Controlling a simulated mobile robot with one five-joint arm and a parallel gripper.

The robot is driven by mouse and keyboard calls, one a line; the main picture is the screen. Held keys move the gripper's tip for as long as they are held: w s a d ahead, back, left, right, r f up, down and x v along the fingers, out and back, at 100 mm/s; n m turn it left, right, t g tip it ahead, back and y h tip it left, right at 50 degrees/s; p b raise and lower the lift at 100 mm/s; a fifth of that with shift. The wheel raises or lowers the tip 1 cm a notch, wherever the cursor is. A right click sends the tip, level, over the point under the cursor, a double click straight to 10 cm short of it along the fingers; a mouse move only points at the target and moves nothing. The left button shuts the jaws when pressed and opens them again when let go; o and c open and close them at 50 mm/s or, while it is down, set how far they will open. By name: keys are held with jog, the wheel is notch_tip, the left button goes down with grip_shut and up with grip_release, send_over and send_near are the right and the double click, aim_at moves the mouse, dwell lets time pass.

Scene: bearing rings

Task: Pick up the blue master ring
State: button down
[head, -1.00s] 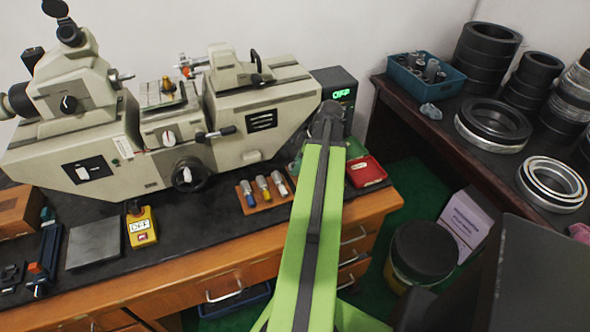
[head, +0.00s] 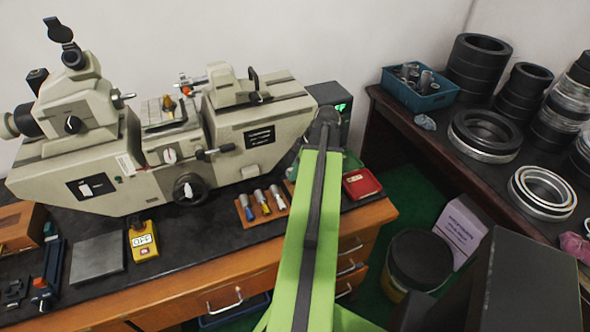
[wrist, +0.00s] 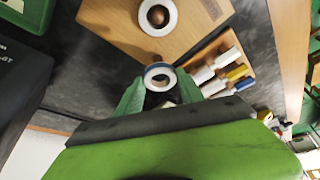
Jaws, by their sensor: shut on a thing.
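The blue master ring (wrist: 159,67) shows in the wrist view as a pale ring with a blue band around its edge. It is between the two green fingers of my gripper (wrist: 158,84), which is shut on it. The ring's lower part is close to the gripper body and partly hidden. In the head view my green arm reaches over the bench, and my gripper and the ring are hidden behind its far end.
In the wrist view a second ring (wrist: 157,31) lies on a wooden board (wrist: 108,20), close beyond my gripper. A wooden holder with several micrometer-like handles (head: 263,206) is beside it. The large beige measuring machine (head: 255,133) stands behind; a red box (head: 361,184) is at right.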

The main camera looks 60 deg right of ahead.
jog(key=s+r+p, duration=0.5)
jog(key=s+r, duration=0.2)
jog(key=s, duration=0.4)
jog(key=shift+s+a+p, duration=0.3)
jog(key=shift+a+p, duration=0.1)
jog(key=shift+a, duration=0.05)
jog(key=shift+a, duration=0.1)
